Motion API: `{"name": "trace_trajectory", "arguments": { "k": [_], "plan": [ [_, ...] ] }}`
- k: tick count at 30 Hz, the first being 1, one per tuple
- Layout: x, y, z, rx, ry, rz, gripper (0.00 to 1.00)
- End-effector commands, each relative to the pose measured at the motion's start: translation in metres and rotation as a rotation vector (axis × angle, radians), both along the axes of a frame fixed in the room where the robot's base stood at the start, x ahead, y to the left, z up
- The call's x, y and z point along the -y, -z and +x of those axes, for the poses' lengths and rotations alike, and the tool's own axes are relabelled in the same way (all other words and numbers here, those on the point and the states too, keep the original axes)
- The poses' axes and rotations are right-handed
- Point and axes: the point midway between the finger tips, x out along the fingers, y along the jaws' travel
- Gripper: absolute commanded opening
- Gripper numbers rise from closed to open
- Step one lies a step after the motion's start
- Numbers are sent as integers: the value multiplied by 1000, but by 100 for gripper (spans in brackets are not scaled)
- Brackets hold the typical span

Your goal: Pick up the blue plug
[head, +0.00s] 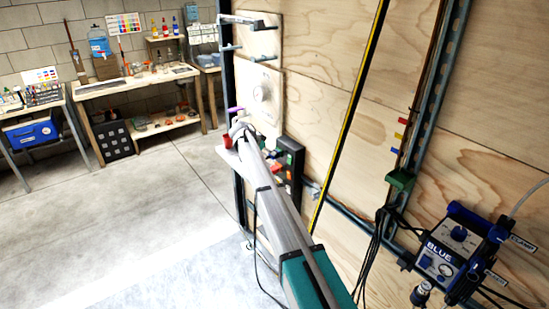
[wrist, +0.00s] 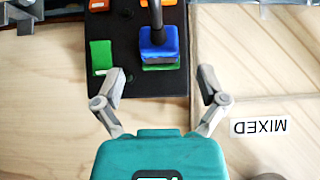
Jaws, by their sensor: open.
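The blue plug (wrist: 158,46) stands at the top centre of the wrist view, on a black panel (wrist: 118,55). A dark cable or stem rises from its top, and a green piece shows under its lower edge. My gripper (wrist: 162,76) is open and empty, with its fingers spread to the left and right below the plug, apart from it. In the head view my arm reaches toward the plywood wall beside the dark panel (head: 290,168). The gripper's fingers and the plug are too small to make out there.
On the panel are a green block (wrist: 101,56) left of the plug and orange pieces above. A MIXED label (wrist: 259,127) lies upside down on the wood at right. A blue device (head: 455,245) marked BLUE hangs on the wall. A workbench (head: 130,85) stands far left.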

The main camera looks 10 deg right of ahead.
Motion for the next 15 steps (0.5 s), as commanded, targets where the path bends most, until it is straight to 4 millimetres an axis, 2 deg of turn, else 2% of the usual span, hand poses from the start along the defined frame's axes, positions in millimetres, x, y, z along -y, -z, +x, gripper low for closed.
{"name": "trace_trajectory", "arguments": {
  "k": [1,6,15],
  "plan": [
    [3,8,2,0,0,0,91],
    [11,21,7,0,1,0,91],
    [20,28,11,0,1,0,91]
  ]
}}
